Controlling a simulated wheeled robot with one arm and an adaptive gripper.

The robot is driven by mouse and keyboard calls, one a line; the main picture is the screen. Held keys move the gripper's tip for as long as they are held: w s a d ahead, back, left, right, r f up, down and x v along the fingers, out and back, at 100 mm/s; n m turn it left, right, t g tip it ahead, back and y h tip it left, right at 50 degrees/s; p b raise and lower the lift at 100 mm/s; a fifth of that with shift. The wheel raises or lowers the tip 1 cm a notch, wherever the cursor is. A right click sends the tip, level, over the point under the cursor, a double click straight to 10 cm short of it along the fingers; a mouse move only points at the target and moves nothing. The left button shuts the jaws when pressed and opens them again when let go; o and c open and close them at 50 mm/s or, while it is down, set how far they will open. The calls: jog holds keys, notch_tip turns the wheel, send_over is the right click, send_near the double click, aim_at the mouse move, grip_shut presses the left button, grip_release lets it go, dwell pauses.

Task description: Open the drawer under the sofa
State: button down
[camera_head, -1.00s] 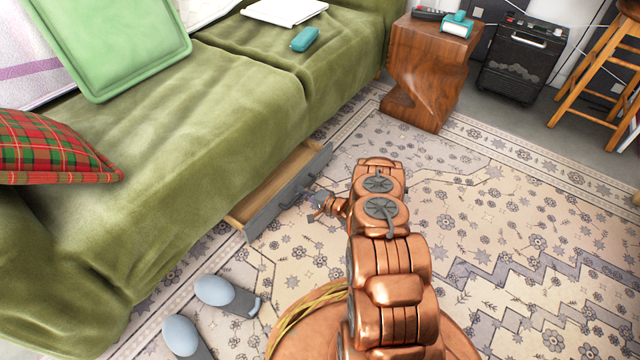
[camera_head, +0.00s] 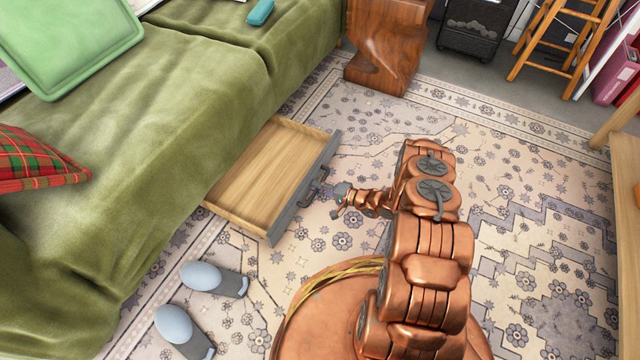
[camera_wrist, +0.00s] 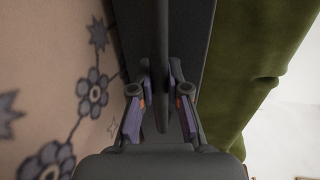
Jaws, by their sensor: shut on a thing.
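The drawer (camera_head: 262,178) under the green sofa (camera_head: 190,110) stands well out over the rug in the head view. Its wooden inside is empty and its front panel is dark grey. My gripper (camera_head: 332,199) is at the outer side of the front panel, by the handle (camera_head: 312,190). In the wrist view the two fingers of my gripper (camera_wrist: 160,100) are closed around the dark handle bar (camera_wrist: 161,60). The drawer's front (camera_wrist: 200,40) shows behind the bar, with the green sofa to its right.
A pair of slippers (camera_head: 210,279) lies on the rug left of my base. A wooden side table (camera_head: 388,50) and a black heater-like box (camera_head: 473,30) stand at the back. A wooden stool (camera_head: 560,45) is at the upper right. Patterned rug (camera_head: 500,150) lies clear around the arm.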

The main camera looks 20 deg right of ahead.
jog(key=c, duration=1.1)
grip_release()
jog(key=shift+c, duration=0.2)
jog(key=v, duration=1.2)
